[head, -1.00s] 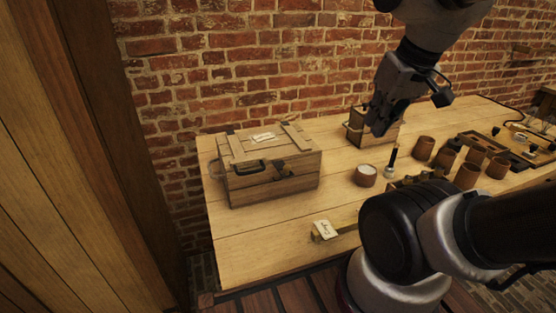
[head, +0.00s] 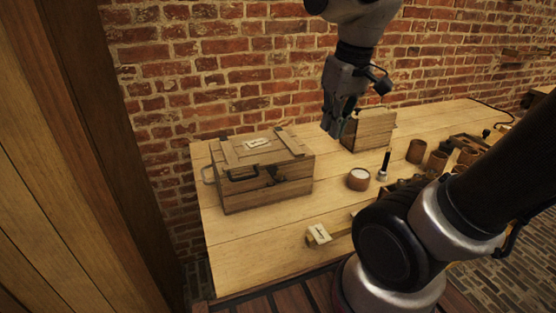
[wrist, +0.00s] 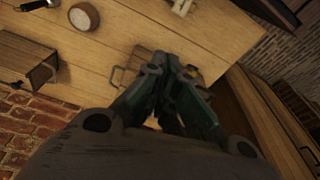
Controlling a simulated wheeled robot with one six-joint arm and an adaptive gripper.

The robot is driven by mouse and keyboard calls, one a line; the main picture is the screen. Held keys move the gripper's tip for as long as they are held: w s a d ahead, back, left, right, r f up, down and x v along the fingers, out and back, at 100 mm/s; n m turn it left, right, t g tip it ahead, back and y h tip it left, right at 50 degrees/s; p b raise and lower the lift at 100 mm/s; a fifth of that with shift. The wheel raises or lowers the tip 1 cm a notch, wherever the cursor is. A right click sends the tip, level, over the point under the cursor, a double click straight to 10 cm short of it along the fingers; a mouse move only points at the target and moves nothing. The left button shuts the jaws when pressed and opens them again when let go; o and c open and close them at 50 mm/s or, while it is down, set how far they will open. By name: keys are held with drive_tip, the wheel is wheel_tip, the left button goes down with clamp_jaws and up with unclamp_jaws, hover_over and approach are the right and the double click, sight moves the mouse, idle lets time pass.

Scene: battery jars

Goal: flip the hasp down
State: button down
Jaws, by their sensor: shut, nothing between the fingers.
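The wooden chest (head: 240,196) stands on the left part of the table with its lid down. In the wrist view my gripper (wrist: 172,118) covers much of the chest (wrist: 150,63), and the hasp cannot be made out there.
A smaller wooden box (head: 370,130) stands near the wall behind my gripper. A pale tag on a block (head: 318,234) lies in front. The brick wall closes the back.

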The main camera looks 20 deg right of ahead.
drive_tip(key=w+a+r+m+g, duration=0.2)
drive_tip(key=w+a+r+g, duration=0.1)
drive_tip(key=w+a, duration=0.5)
drive_tip(key=shift+w+a+r+g, duration=0.2)
drive_tip(key=shift+w+a+g, duration=0.15)
drive_tip(key=shift+a, duration=0.6)
drive_tip(key=shift+f, duration=0.1)
wheel_tip(320, 180, down, 14)
drive_tip(key=s, duration=0.2)
